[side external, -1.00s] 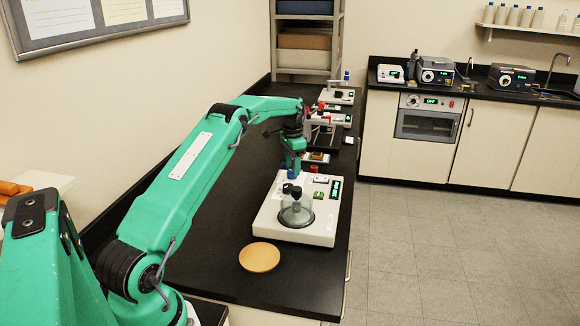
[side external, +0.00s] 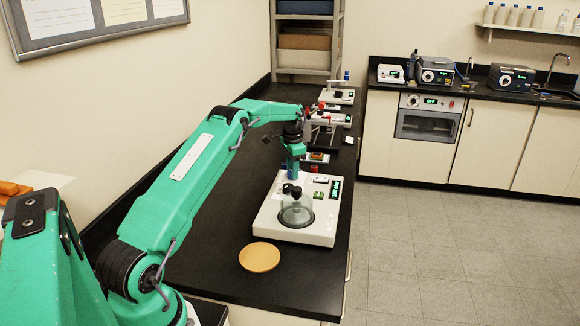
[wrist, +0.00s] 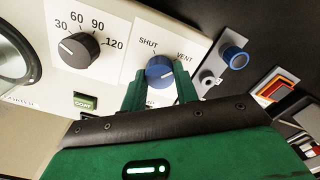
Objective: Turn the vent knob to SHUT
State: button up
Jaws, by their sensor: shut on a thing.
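The vent knob (wrist: 160,72) is round and blue, on a white panel marked SHUT at its upper left and VENT at its upper right. A third label below left is mostly hidden by a finger. A pale pointer mark shows on the knob, but I cannot read its exact setting. My gripper (wrist: 160,84) is shut on the knob, one green finger on each side. In the side external view my gripper (side external: 293,168) is over the back left of the white profiler (side external: 310,230), and the knob is hard to make out there.
A black timer dial (wrist: 78,48) marked 30 to 120 and a green button (wrist: 84,102) lie left of the knob. A clear dome (side external: 297,210) stands on the profiler's front. A blue-capped fitting (wrist: 235,58) is to the right. A tan disc (side external: 259,257) lies on the bench's front.

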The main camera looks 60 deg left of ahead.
jog(key=shift+n, duration=0.4)
jog(key=n, duration=1.1)
jog(key=shift+r, duration=0.1)
jog(key=shift+a+n, duration=0.1)
jog(key=shift+n, duration=2)
jog(key=o, duration=1)
